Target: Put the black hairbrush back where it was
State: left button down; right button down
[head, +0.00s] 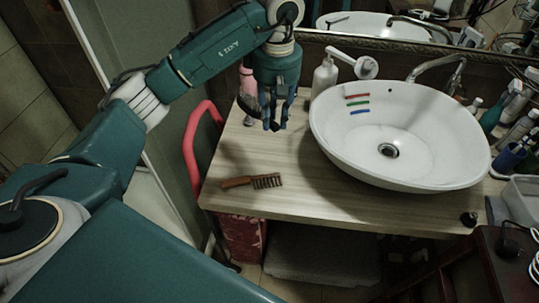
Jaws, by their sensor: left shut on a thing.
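My left gripper (274,122) points down over the back left of the counter. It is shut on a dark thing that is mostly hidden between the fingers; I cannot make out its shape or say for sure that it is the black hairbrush. A brush with a brown handle and dark bristles (266,181) lies flat near the counter's front left edge, apart from the gripper. My right gripper is not in view.
A white basin (335,146) fills the counter's right half. A white pump bottle (324,76) stands behind it on the left. A pinkish bottle (248,82) is beside the gripper. Bottles crowd the right edge. The wooden counter (300,195) is clear around the brown brush.

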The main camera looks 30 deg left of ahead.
aim_at(273, 164)
pick_arm(q)
notch_tip(273, 164, down, 16)
jog(key=p, duration=0.3)
jog(key=shift+r, duration=0.25)
jog(key=shift+f, duration=0.1)
jog(key=shift+f, duration=0.15)
jog(key=c, duration=1.4)
grip_release()
